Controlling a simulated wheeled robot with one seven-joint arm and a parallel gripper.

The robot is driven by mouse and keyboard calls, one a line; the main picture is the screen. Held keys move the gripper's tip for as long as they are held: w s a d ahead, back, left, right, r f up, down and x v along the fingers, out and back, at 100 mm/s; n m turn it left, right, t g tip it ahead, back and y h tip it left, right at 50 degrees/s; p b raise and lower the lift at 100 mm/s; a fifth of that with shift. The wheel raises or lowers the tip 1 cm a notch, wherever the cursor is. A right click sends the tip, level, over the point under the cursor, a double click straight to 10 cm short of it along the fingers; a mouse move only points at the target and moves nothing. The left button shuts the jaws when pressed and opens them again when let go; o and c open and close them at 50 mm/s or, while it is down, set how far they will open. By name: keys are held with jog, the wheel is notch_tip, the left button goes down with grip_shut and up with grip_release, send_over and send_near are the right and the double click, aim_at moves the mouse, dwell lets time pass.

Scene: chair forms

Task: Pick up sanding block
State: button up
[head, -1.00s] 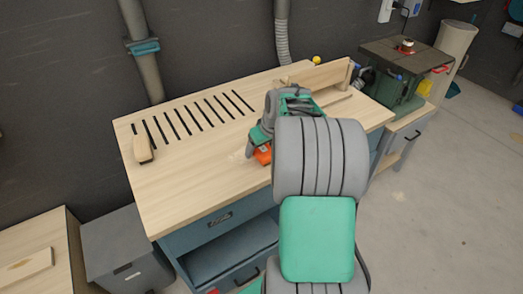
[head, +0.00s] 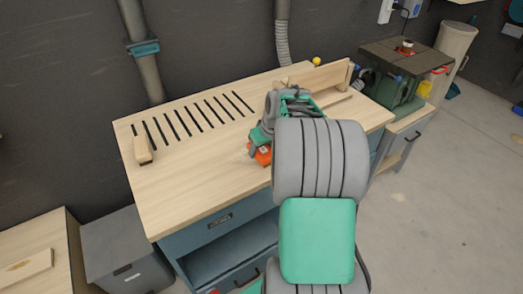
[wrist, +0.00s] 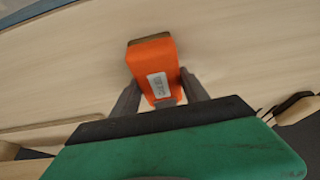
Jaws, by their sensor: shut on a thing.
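The sanding block, an orange block with a dark brownish layer at its far end and a pale label, shows in the wrist view (wrist: 152,62) between the two grey fingers of my gripper (wrist: 160,88). The fingers are shut on its sides. In the head view, the orange block (head: 263,156) shows partly beside my gripper (head: 258,142) over the wooden bench top, with my arm hiding the rest. I cannot tell whether the block touches the bench top or is just above it.
The bench (head: 190,185) has several dark slots at the back left and a wooden-handled tool (head: 143,150) at its left end. A wooden fence (head: 318,75) runs along the back right. A green machine (head: 400,85) stands to the right. The bench's front left is clear.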

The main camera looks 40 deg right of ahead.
aim_at(263, 148)
jog(key=shift+r, duration=0.45)
jog(key=r, duration=0.2)
jog(key=shift+s+d+r, duration=0.1)
jog(key=shift+s+r, duration=0.1)
jog(key=shift+r, duration=0.2)
jog(key=s+r, duration=0.2)
jog(key=s+d+r+b, duration=0.1)
jog(key=r, duration=0.1)
jog(key=shift+s+r, duration=0.25)
jog(key=shift+s, duration=0.15)
jog(key=s+d+r, duration=0.2)
jog(key=s+r, duration=0.2)
jog(key=s, duration=0.5)
jog(key=shift+s+d+r+b, duration=0.2)
jog(key=shift+r+b, duration=0.2)
jog(key=shift+b, duration=0.05)
